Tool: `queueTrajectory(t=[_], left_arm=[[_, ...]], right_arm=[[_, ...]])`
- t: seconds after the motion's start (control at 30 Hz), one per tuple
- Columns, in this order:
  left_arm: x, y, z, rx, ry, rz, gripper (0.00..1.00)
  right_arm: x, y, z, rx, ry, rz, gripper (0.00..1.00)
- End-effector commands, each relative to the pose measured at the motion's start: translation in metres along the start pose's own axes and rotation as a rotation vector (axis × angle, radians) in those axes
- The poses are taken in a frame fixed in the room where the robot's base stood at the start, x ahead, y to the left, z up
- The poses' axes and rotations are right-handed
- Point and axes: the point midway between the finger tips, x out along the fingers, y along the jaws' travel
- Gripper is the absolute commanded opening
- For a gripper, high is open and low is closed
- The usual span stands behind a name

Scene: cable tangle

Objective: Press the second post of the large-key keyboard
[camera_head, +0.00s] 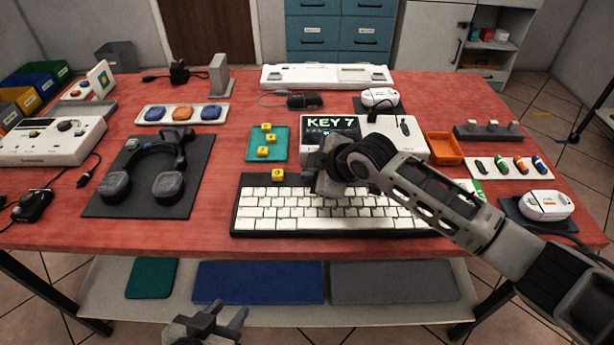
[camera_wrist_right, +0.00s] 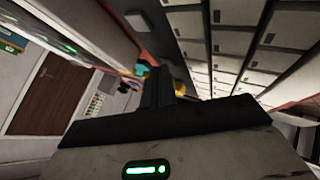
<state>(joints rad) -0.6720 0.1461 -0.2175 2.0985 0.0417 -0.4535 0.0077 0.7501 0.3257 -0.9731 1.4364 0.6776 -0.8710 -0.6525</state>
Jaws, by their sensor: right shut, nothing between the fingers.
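The large-key keyboard (camera_head: 285,211) lies near the table's front edge, with white keys in a dark frame. One yellow cube-like cap (camera_head: 277,174) sits at its back left edge. My right gripper (camera_head: 320,188) is over the keyboard's back middle, shut and empty, and hides some keys and part of the back edge. Whether it touches the keyboard I cannot tell. In the right wrist view the keys (camera_wrist_right: 197,52) fill the upper right, beside the dark shut fingers (camera_wrist_right: 158,88). I cannot make out the second post. My left gripper (camera_head: 222,318) is open and empty, below the table's front edge.
A white device with a screen reading "KEY 7" (camera_head: 333,123) stands behind the keyboard. A green tray (camera_head: 281,145) with yellow caps is at its left. A headset (camera_head: 150,172) on a dark mat lies left of the keyboard; an orange bin (camera_head: 443,148) is at the right.

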Motion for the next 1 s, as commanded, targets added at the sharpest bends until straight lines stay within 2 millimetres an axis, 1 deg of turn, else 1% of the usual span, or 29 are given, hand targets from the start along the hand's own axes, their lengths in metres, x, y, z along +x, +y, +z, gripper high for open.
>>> queueTrajectory(t=[0.3, 0.7, 0.77, 1.0], left_arm=[[-0.010, 0.001, -0.014, 0.000, 0.000, 0.000, 0.36], [-0.011, 0.001, -0.014, 0.003, -0.005, 0.001, 0.36], [-0.013, 0.002, -0.017, 0.003, -0.004, 0.001, 0.36], [-0.027, 0.004, -0.038, 0.001, -0.002, 0.000, 0.36]], right_arm=[[-0.011, 0.008, -0.007, 0.000, -0.001, -0.001, 0.00], [-0.012, 0.009, -0.008, 0.000, 0.000, 0.000, 0.00], [-0.015, 0.011, -0.010, 0.000, 0.000, 0.000, 0.00], [-0.032, 0.023, -0.023, 0.000, 0.000, 0.000, 0.00]])
